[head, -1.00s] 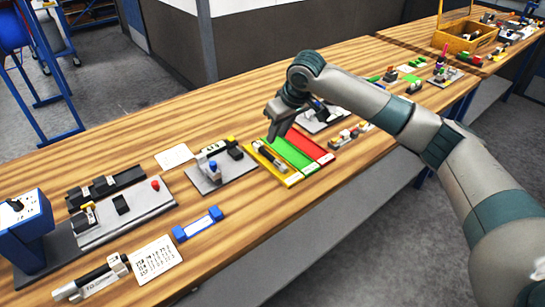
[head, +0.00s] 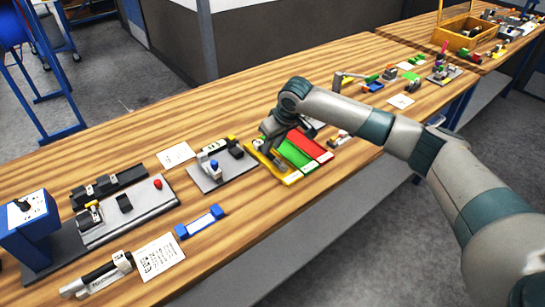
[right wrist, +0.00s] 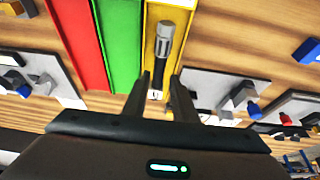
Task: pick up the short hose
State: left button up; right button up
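A short grey-and-black cylinder (right wrist: 165,45), which I take to be the short hose, lies lengthwise in the yellow tray (right wrist: 187,15) in the right wrist view. My right gripper (right wrist: 161,78) is open, with its two fingers apart on either side of the cylinder's dark near end. I cannot tell whether they touch it. In the head view my right gripper (head: 268,148) is low over the yellow tray (head: 289,180) and hides most of the cylinder. My left gripper is not in view.
A green tray (head: 295,152) and a red tray (head: 312,144) lie right beside the yellow one. A grey plate with parts (head: 208,182) stands to the left. A blue-ended block (head: 201,222) lies nearer the front edge.

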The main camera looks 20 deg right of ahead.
aim_at(270, 153)
jog(key=p+x, duration=0.1)
jog(key=x, duration=0.2)
jog(key=shift+w, duration=0.1)
jog(key=shift+w+f, duration=0.15)
jog(key=shift+f, duration=0.35)
grip_shut()
